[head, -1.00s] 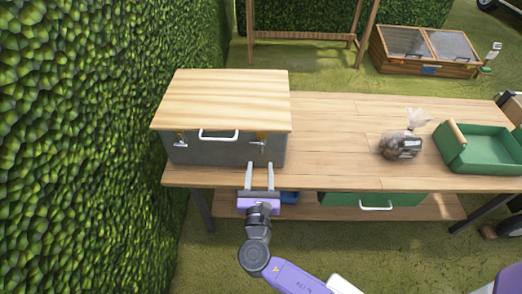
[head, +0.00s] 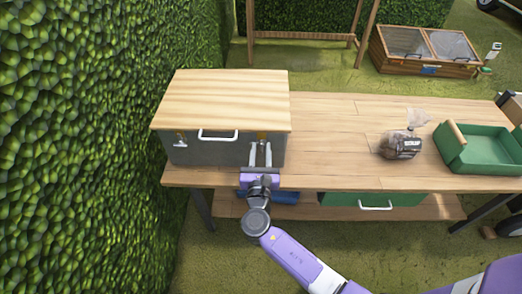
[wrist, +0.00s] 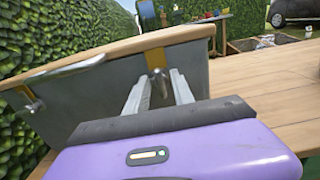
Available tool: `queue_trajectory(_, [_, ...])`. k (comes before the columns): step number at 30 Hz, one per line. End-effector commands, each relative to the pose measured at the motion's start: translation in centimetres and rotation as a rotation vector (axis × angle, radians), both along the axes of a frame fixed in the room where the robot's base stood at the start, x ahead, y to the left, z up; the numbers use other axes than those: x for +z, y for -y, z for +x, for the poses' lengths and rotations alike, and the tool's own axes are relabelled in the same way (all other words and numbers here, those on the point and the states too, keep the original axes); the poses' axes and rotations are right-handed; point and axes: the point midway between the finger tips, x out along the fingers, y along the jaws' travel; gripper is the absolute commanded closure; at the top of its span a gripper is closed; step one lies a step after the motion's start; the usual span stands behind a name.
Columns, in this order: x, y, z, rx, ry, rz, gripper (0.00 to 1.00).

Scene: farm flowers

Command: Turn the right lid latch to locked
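A grey metal box (head: 215,152) with a pale wooden lid (head: 222,100) stands on the left end of the wooden bench. The right lid latch is at the front right under the lid; its brass plate (wrist: 154,59) and metal lever (wrist: 158,82) show in the wrist view. My gripper (head: 260,146) is at the box front, its two fingers apart, one on each side of the latch. In the wrist view my gripper (wrist: 158,80) has the lever between its fingertips; I cannot tell if they touch it. The left latch (head: 181,143) shows its lever lying sideways.
A white handle (head: 218,135) is on the box front between the latches. The bench top (head: 335,150) is clear right of the box. A bag of dark contents (head: 401,145) and a green tray (head: 475,160) stand farther right. A hedge (head: 90,150) is close on the left.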

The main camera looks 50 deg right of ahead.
Motion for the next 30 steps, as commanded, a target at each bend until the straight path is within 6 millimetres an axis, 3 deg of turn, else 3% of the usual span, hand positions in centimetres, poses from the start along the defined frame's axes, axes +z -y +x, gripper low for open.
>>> queue_trajectory(1, [0.0,-0.01,-0.01,0.0,0.0,0.0,0.83])
queue_trajectory(4, [0.0,-0.02,-0.01,0.0,0.0,0.0,1.0])
queue_trajectory(17, [-0.19,-0.01,-0.06,0.0,0.046,0.037,1.0])
queue_trajectory(30, [-0.41,0.1,-0.2,0.0,0.319,0.248,1.0])
